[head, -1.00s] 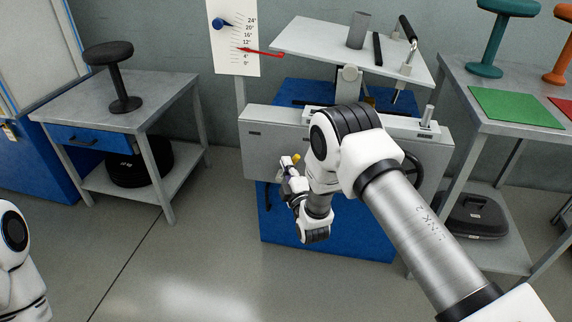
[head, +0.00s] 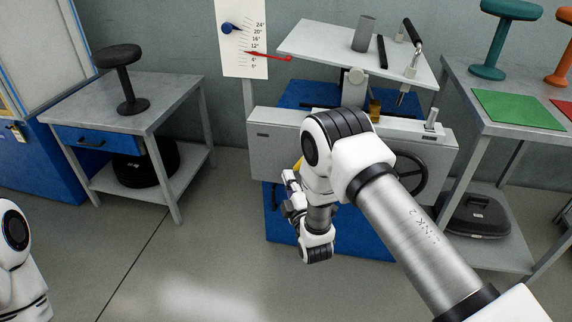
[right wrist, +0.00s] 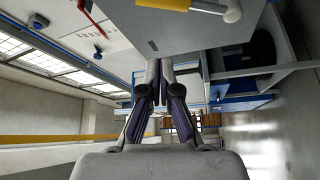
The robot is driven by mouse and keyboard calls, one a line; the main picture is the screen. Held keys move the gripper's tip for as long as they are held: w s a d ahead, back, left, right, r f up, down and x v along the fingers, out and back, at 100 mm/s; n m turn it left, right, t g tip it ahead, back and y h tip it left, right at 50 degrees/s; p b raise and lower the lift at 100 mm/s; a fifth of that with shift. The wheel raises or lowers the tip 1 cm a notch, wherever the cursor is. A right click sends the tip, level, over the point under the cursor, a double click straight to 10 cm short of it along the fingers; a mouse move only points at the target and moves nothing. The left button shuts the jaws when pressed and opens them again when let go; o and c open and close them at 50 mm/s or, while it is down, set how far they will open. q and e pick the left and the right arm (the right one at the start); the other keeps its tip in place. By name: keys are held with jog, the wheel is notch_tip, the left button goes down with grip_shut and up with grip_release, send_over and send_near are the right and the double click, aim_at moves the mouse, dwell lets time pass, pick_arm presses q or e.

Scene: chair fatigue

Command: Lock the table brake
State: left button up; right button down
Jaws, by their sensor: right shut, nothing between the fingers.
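The tilting white table (head: 345,48) stands on a grey housing (head: 272,135) over a blue base. A yellow lever part (head: 298,164) shows at the front of the housing, mostly hidden by my right arm. In the right wrist view a yellow handle (right wrist: 204,6) with a pale rounded end lies at the top edge, apart from the fingers. I cannot tell whether it is the brake. My right gripper (head: 288,177) is in front of the housing, shut and empty; its closed fingers show in the right wrist view (right wrist: 159,66). My left gripper is out of view.
A black handwheel (head: 408,175) is on the housing's right front. An angle scale (head: 243,42) with a red pointer (head: 268,57) stands at the left. A side table with a black stool (head: 121,75) is left; a bench with a green mat (head: 517,108) is right. Floor in front is clear.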

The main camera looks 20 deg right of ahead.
jog(key=s, duration=0.2)
jog(key=s+f, duration=0.1)
jog(key=shift+s+a, duration=0.35)
jog(key=s+d+f+m+g, duration=0.2)
jog(key=s+f+m+g, duration=0.4)
jog(key=s+f+g, duration=0.8)
jog(key=s+a+f+m+g+y, duration=0.1)
jog(key=s+f+m+g, duration=0.25)
jog(key=s, duration=0.75)
jog(key=s+a+f+m+g+y, duration=0.15)
jog(key=s+m, duration=0.25)
jog(key=s, duration=0.8)
notch_tip(320, 180, up, 21)
jog(key=p, duration=2.1)
jog(key=shift+d+m+g+h, duration=0.35)
jog(key=shift+d+m+g, duration=0.05)
jog(key=shift+d+m, duration=0.05)
